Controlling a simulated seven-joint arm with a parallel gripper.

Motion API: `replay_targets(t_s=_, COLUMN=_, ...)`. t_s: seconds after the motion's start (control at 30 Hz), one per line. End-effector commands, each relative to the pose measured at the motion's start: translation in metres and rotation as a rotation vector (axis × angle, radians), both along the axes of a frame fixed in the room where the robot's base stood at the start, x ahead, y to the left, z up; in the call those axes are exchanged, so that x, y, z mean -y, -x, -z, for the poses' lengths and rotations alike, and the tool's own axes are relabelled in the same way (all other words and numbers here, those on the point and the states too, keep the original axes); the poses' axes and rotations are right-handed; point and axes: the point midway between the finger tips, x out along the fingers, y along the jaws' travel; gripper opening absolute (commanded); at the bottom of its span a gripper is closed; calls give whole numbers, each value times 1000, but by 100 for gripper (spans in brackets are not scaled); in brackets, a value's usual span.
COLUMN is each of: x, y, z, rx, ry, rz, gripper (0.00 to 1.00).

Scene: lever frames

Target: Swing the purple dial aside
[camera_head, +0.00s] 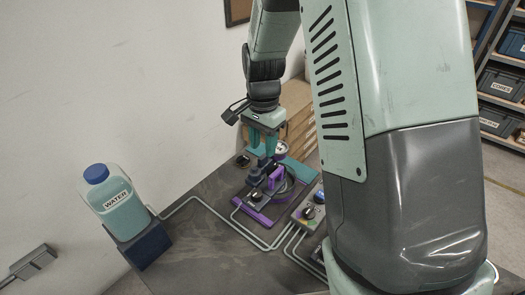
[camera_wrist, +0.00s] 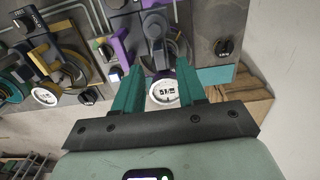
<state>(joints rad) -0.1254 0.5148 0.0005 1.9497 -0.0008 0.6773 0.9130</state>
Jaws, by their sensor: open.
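The purple lever frame (camera_head: 252,213) sits on the dark table, with an upright purple handle part (camera_head: 276,177) and a dark ring beside it. Purple parts (camera_wrist: 119,50) also show at the upper middle in the wrist view. A round white gauge (camera_wrist: 163,92) with a dark display appears between my fingers in that view. My gripper (camera_head: 264,152) points down over the back of the purple unit, its teal fingers apart. It also shows open in the wrist view (camera_wrist: 160,76), with nothing visibly gripped. Whether a finger touches the unit I cannot tell.
A grey box with knobs (camera_head: 308,212) stands right of the purple unit. A yellow lever unit (camera_wrist: 38,62) shows left in the wrist view. Pipes run along the table. A water jug (camera_head: 116,203) stands at the left. Cardboard boxes (camera_head: 297,105) are behind. The table's front left is clear.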

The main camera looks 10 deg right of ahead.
Motion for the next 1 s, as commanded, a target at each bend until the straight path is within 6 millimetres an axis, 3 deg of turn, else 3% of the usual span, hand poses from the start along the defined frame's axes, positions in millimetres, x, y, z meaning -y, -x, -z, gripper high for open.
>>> replay_targets(t_s=0.2, x=0, y=1, z=29, rx=-3, ry=0, rz=0, gripper=40)
replay_targets(t_s=0.57, x=0, y=0, z=35, rx=1, ry=-1, rz=-1, gripper=40)
replay_targets(t_s=0.87, x=0, y=0, z=35, rx=1, ry=-1, rz=-1, gripper=0)
replay_targets(t_s=1.0, x=0, y=0, z=35, rx=0, ry=0, rz=-1, gripper=0)
